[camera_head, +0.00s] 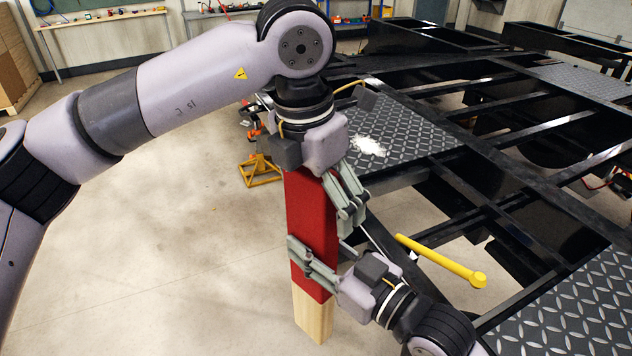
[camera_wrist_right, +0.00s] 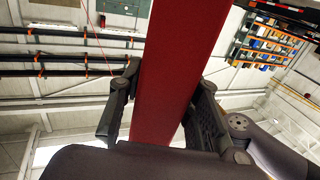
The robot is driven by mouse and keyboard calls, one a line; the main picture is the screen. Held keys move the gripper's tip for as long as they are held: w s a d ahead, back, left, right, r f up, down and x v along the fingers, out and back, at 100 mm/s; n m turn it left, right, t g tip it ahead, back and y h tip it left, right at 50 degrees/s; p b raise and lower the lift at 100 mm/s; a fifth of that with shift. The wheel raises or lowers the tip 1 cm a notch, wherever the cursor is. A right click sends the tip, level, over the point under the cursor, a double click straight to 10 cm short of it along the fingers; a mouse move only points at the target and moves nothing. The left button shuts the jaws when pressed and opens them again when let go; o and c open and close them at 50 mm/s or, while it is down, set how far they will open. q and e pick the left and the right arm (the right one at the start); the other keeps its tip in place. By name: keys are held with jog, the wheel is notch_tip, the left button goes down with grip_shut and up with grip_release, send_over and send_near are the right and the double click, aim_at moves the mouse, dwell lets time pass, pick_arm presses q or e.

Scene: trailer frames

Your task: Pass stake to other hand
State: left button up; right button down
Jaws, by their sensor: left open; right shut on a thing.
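The stake is a long square post, with a red upper part (camera_head: 312,215) and a bare wooden lower end (camera_head: 313,315). It stands nearly upright in the head view. My right gripper (camera_head: 312,262) comes from the lower right and is shut on the lower red part. In the right wrist view the red stake (camera_wrist_right: 172,70) runs between the two fingers of my right gripper (camera_wrist_right: 160,112). My left gripper (camera_head: 352,212) is open at the stake's upper part, its fingers pointing down along the right side. Its wrist hides the stake's top. I cannot tell whether it touches the stake.
Black trailer frames (camera_head: 500,165) with a diamond-plate deck (camera_head: 405,140) fill the right side. A yellow-handled tool (camera_head: 440,260) lies beside the right arm. A yellow jack stand (camera_head: 260,172) stands on the floor behind the stake. The floor (camera_head: 170,240) at left is clear.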

jog(key=shift+r, duration=0.15)
pick_arm(q)
jog(key=shift+s+d, duration=0.1)
jog(key=shift+s, duration=0.05)
jog(key=c, duration=1.5)
jog(key=shift+c, duration=0.3)
pick_arm(e)
jog(key=c, duration=1.6)
grip_release()
pick_arm(q)
jog(key=shift+c, duration=1)
pick_arm(e)
jog(key=shift+o, duration=0.8)
pick_arm(q)
jog(key=shift+c, duration=0.3)
pick_arm(e)
jog(key=o, duration=0.4)
jog(key=shift+c, duration=0.2)
